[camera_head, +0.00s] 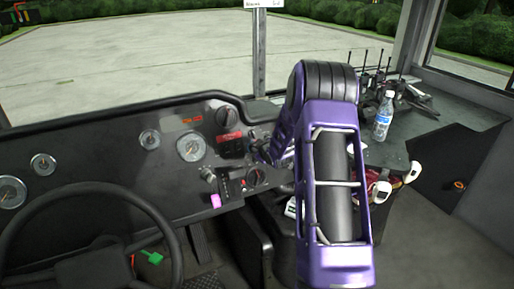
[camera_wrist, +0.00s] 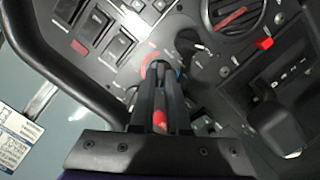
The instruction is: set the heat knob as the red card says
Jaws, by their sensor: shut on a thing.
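The heat knob (camera_wrist: 160,66) is a dark knob with a red and blue arc around it, in the wrist view. My gripper (camera_wrist: 160,75) is shut on it, and the fingers cover most of the knob, so its pointer cannot be read. In the head view my purple arm hides the gripper and the knob. A red card (camera_head: 229,137) shows on the dash just below a round vent, left of my arm. Its writing is too small to read.
Rocker switches (camera_wrist: 118,45) lie left of the knob in the wrist view, and a round vent (camera_wrist: 240,15) lies upper right. A red switch (camera_wrist: 264,43) is nearby. In the head view are a steering wheel (camera_head: 165,225) and a water bottle (camera_head: 383,116).

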